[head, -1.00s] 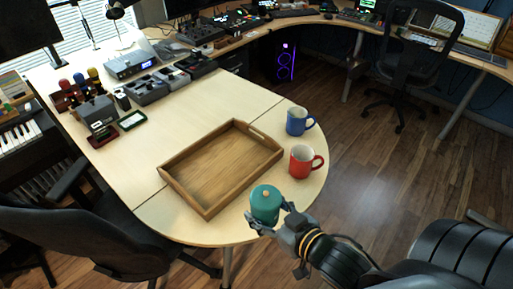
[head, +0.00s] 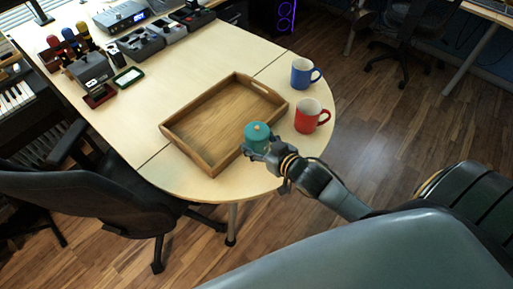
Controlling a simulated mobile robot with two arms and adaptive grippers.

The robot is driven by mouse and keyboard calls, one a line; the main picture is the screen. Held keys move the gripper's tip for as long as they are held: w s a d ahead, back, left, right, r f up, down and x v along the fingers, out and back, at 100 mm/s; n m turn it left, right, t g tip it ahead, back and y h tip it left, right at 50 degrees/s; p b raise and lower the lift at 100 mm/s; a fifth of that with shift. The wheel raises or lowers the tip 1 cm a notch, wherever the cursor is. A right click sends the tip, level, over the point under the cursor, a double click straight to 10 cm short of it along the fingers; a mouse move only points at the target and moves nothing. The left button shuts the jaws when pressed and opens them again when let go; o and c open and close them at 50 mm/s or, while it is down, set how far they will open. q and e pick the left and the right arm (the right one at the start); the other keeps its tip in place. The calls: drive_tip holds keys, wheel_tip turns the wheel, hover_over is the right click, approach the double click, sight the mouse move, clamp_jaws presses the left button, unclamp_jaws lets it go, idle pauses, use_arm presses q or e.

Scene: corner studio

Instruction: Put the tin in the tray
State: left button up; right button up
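The teal tin (head: 256,136) with a light knob on its lid is in the head view, at the near right corner of the wooden tray (head: 183,143). The tray is rectangular, empty, and lies on the pale desk. My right gripper (head: 262,152) is at the tin's near side with its fingers around it, and looks closed on it. The tin overlaps the tray's right wall in the picture; whether it is raised or resting on the desk is hard to tell. My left gripper is not in view.
A red mug (head: 309,117) and a blue mug (head: 302,74) stand right of the tray. Small devices (head: 143,44) line the desk's back. A black office chair (head: 95,190) is at the near left. The desk's front edge is clear.

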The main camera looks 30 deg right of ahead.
sight(256, 149)
drive_tip(key=shift+w+f, duration=0.4)
drive_tip(key=shift+f, duration=0.8)
drive_tip(key=shift+w+f, duration=0.1)
drive_tip(key=shift+f, duration=0.8)
drive_tip(key=shift+f, duration=0.1)
drive_tip(key=o, duration=1.1)
drive_tip(key=shift+o, duration=0.2)
